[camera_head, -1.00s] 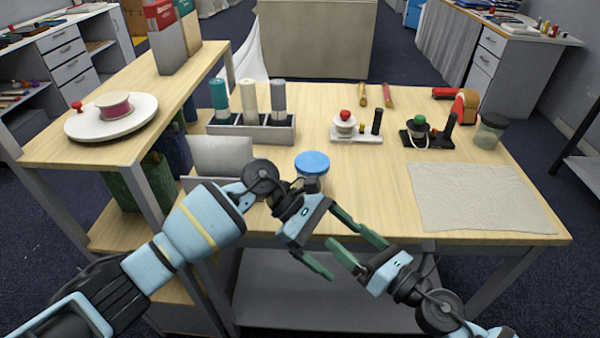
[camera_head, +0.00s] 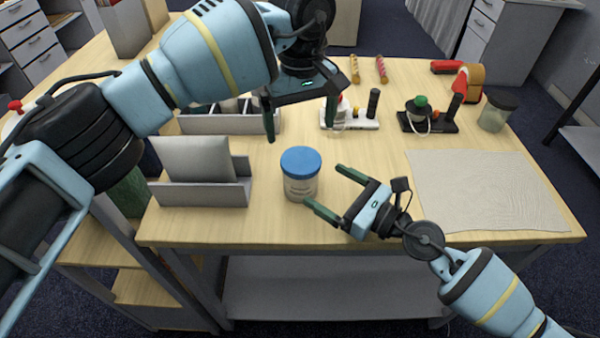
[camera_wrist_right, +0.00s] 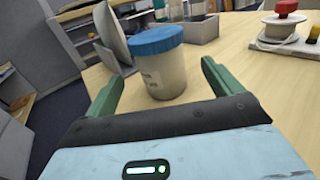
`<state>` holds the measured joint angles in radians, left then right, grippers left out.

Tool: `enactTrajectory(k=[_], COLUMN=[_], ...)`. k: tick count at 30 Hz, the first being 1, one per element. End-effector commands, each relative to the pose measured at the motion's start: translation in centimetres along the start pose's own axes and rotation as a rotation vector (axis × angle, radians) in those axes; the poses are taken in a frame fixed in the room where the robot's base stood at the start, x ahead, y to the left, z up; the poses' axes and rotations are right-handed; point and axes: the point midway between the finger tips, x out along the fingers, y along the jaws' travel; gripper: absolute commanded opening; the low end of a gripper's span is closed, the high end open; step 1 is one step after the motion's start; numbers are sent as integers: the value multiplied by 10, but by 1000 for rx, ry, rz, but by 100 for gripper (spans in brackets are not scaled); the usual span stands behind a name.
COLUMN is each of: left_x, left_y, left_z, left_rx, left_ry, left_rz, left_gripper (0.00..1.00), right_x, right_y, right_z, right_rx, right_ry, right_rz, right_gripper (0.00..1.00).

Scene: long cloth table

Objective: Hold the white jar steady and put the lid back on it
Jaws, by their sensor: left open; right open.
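The white jar (camera_head: 300,190) stands upright on the table near its front edge, with printing on its front too small to read. A blue lid (camera_head: 300,161) sits on its top. The jar (camera_wrist_right: 164,75) and lid (camera_wrist_right: 155,40) also show in the right wrist view, framed between my right fingers. My right gripper (camera_head: 324,187) is open just right of the jar, its fingers pointing at it. I cannot tell whether the jar is between the tips or just beyond. My left gripper (camera_head: 300,131) is open and empty, fingers pointing down, above and behind the lid.
A grey holder with an upright panel (camera_head: 200,192) stands left of the jar. A partly hidden grey rack (camera_head: 232,124) is behind it. A beige cloth (camera_head: 485,190) lies at right. Small stands (camera_head: 350,123) and (camera_head: 428,127) and a dark-lidded clear jar (camera_head: 493,117) are behind.

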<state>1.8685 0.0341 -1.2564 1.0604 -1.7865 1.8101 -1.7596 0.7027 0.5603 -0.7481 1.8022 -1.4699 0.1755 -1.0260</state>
Motion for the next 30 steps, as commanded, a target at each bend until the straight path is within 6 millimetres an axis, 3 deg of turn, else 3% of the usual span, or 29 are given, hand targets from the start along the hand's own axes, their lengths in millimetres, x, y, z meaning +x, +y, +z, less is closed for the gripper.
enactTrajectory(k=[11,24,30], left_x=[0,0,0], left_y=[0,0,0], left_z=[0,0,0], left_rx=[0,-1,-1], left_ry=[-2,-2,-2], left_rz=[1,1,1], left_gripper=[94,94,94], right_x=[4,60,75], right_y=[0,0,0], right_z=[0,1,0], right_rx=[0,1,2], right_ry=[-1,-2,-1], right_rz=[0,-1,0], right_gripper=[91,91,91])
